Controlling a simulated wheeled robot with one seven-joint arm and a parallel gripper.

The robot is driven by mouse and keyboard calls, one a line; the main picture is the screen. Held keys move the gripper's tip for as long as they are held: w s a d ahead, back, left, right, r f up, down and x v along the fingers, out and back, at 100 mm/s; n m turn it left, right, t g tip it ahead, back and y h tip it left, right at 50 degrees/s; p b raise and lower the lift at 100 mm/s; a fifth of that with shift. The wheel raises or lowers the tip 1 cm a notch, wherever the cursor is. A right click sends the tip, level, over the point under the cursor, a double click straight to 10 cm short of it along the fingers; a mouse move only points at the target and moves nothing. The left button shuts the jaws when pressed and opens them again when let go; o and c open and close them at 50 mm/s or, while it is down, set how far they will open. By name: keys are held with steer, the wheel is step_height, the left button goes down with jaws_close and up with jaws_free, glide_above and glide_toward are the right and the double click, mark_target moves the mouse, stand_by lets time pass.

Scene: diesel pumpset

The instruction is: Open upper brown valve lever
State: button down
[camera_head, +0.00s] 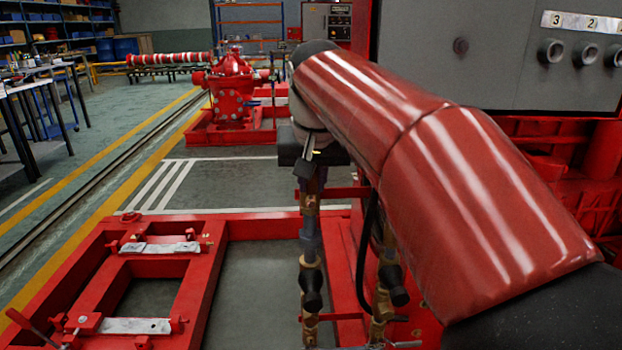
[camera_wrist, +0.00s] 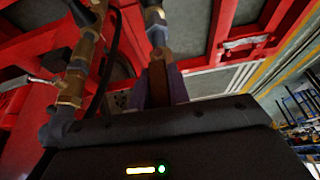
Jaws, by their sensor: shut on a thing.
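The brown valve lever (camera_wrist: 158,82) shows in the wrist view as a narrow brown piece between two purplish fingers. My gripper (camera_wrist: 157,90) is shut on it. In the head view my gripper (camera_head: 312,182) is at the upper part of a vertical pipe (camera_head: 311,240) with brass fittings. The lever itself is mostly hidden there by the fingers and my wrist. The pipe end (camera_wrist: 156,28) lies just beyond the fingers in the wrist view. I cannot tell the lever's exact angle.
A second brass-fitted pipe (camera_head: 388,290) stands to the right, with a black hose (camera_head: 364,250) beside it. A red base frame (camera_head: 100,262) spans the lower left. A grey cabinet (camera_head: 500,60) is at the upper right. The floor beyond the frame is open.

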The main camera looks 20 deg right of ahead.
steer(key=c, duration=1.3)
jaws_free()
steer(key=p+v, duration=0.1)
steer(key=v, duration=0.6)
steer(key=shift+s+r, duration=0.15)
steer(key=shift+r, duration=0.15)
steer(key=s+a+f+n, duration=0.1)
steer(key=s+f, duration=0.4)
steer(key=f, duration=0.2)
steer(key=s+a+f+n, duration=0.1)
steer(key=s+f, duration=0.5)
steer(key=f, duration=0.2)
steer(key=s+a+f+n+t+y, duration=0.1)
steer(key=s+f, duration=0.4)
steer(key=f, duration=0.3)
steer(key=shift+s, duration=0.2)
